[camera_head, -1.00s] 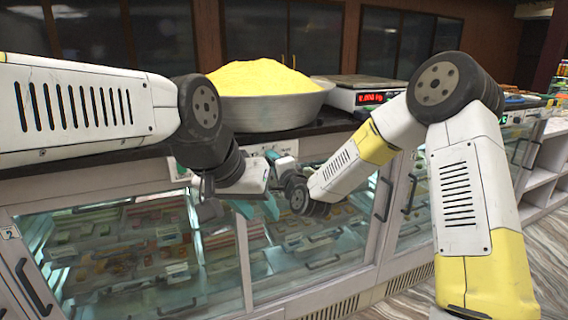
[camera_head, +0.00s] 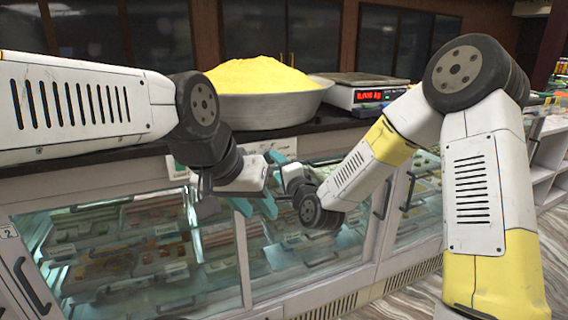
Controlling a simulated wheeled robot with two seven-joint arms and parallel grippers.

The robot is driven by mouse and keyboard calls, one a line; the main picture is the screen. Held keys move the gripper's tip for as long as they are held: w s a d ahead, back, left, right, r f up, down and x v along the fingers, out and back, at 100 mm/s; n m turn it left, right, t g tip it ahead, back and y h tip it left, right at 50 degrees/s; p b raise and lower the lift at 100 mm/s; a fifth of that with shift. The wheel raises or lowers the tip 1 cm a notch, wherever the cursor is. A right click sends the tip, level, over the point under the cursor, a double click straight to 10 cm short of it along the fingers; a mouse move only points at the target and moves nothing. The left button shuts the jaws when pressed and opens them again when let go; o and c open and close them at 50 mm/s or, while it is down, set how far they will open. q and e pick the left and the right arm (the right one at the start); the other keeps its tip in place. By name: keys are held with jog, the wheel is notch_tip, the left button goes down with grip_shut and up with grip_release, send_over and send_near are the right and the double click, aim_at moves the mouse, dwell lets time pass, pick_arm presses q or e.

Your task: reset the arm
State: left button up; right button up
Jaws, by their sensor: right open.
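My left gripper (camera_head: 256,206) is in front of the counter's glass front, near the middle of the view. Its two teal fingers point down with a gap between them, and nothing shows in the gap. My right gripper (camera_head: 279,160) is just above and to the right of it, close to the counter's edge. Its teal fingers point up and are open, with nothing seen between them. The two grippers look very close together; whether they touch I cannot tell.
A wide metal bowl (camera_head: 262,112) heaped with yellow powder (camera_head: 262,75) stands on the dark countertop. A scale (camera_head: 358,92) with a red display stands to its right. The glass display case (camera_head: 130,255) holds trays of sweets. Floor (camera_head: 395,300) shows at lower right.

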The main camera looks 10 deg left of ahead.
jog(key=shift+v, duration=1.1)
jog(key=shift+d+r, duration=0.1)
